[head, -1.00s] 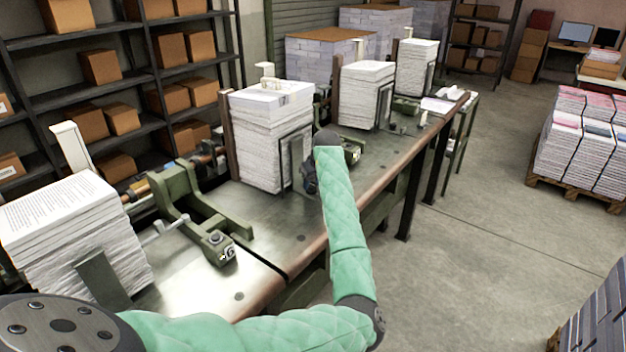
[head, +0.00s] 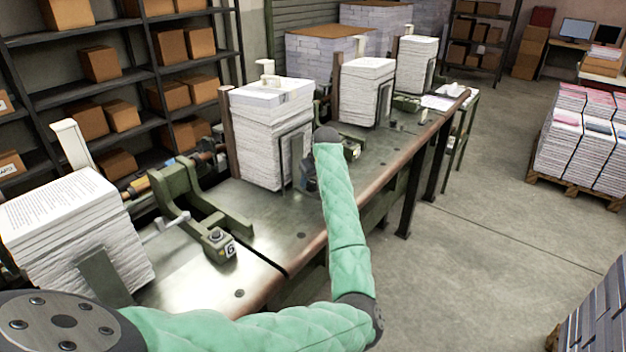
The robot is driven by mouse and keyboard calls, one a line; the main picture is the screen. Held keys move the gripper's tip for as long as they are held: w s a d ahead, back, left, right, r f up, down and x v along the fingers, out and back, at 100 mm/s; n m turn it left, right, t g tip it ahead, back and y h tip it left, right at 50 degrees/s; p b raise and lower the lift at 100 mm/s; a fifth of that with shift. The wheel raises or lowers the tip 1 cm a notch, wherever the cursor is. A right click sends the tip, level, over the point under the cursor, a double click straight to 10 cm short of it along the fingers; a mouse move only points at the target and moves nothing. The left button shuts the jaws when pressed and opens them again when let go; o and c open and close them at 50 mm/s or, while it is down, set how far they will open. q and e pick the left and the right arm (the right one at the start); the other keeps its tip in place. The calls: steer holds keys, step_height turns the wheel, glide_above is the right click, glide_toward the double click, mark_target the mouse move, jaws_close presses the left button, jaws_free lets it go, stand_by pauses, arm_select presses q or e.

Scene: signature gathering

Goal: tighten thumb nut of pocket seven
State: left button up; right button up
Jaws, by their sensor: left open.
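My left arm comes in from the lower left in its green quilted sleeve and bends up over the bench. Its wrist is beside the second paper stack (head: 270,140). My left gripper (head: 308,178) is dark, open and mostly hidden behind the wrist and sleeve. A green clamp part (head: 352,147) shows just right of the wrist, with a small label too small to read. The thumb nut of pocket seven cannot be made out. The nearer clamp (head: 218,240) carries a label with 6. My right gripper is not in view.
The long metal bench (head: 270,220) runs away to the upper right. More paper stacks (head: 365,92) stand farther along it, and a printed stack (head: 75,235) stands near left. Shelves with boxes are behind. The floor (head: 480,260) on the right is clear up to a loaded pallet (head: 580,190).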

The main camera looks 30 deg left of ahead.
arm_select(q)
steer(key=shift+d+r, duration=0.1)
steer(key=shift+r, duration=0.05)
steer(key=b+v, duration=0.2)
steer(key=v, duration=0.5)
steer(key=shift+r+b, duration=0.25)
steer(key=shift+b, duration=0.15)
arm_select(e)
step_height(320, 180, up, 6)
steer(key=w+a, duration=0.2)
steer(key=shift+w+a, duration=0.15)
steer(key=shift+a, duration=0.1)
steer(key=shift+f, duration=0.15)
